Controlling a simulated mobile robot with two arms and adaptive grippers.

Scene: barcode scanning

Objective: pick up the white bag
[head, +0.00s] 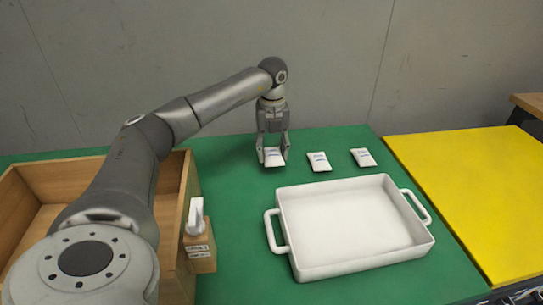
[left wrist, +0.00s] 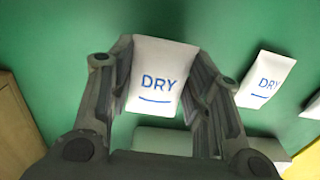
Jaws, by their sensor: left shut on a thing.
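My left gripper (head: 273,152) is at the back of the green table, with its fingers pointing down. It is shut on a white bag (head: 273,158), one finger on each side. In the left wrist view the held white bag (left wrist: 158,80) shows the word DRY in blue, between the fingertips (left wrist: 158,85). Two more white bags lie to its right, a near one (head: 319,161) and a farther one (head: 363,157). I cannot tell whether the held bag is clear of the table. My right gripper is not in view.
A white tray (head: 350,186) with two handles stands in front of the bags. A wooden box (head: 187,185) is at the left, with a white scanner (head: 196,216) on a wooden stand (head: 201,251) beside it. A yellow surface (head: 475,190) lies at the right. A grey wall (head: 200,60) is behind.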

